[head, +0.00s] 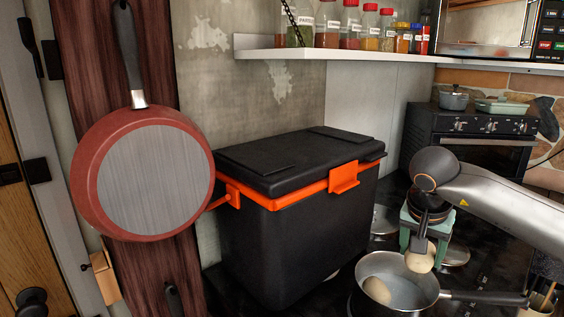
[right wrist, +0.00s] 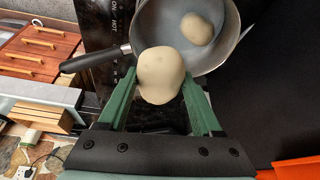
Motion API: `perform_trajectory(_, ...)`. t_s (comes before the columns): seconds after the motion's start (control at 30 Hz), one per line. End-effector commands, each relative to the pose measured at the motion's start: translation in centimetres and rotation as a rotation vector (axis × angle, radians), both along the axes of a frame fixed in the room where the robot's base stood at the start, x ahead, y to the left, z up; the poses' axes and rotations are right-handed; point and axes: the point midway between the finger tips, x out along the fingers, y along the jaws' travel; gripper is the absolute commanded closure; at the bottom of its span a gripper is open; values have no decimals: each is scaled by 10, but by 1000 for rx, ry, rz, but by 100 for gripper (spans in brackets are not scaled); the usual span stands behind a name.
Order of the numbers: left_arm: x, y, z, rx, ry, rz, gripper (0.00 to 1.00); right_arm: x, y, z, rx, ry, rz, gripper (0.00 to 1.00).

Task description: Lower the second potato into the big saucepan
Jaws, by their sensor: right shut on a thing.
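The big saucepan (head: 402,292) stands on the dark cooktop with its handle (head: 486,298) pointing right. One pale potato (head: 377,289) lies inside it; it also shows in the right wrist view (right wrist: 195,28). My right gripper (head: 420,254) is shut on the second potato (head: 420,263), which also shows between the green fingers in the right wrist view (right wrist: 160,74). The held potato overlaps the saucepan's rim on the handle side in both views. It appears above the pan; the exact height is hard to tell. My left gripper is not in view.
A black cooler box (head: 300,245) with orange latches stands left of the saucepan. A red frying pan (head: 143,178) hangs at the left. A shelf (head: 400,58) with spice jars is above, and a small oven (head: 470,135) stands behind my right arm.

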Motion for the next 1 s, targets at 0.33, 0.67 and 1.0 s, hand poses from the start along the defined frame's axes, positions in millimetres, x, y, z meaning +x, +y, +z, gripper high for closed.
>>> perform_trajectory(0.33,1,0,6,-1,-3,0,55,4,-3,0,-1,1,0,92)
perform_trajectory(0.67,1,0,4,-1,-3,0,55,4,-3,-2,-1,1,0,92)
perform_trajectory(1.0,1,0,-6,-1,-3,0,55,4,-3,-19,-1,1,0,92)
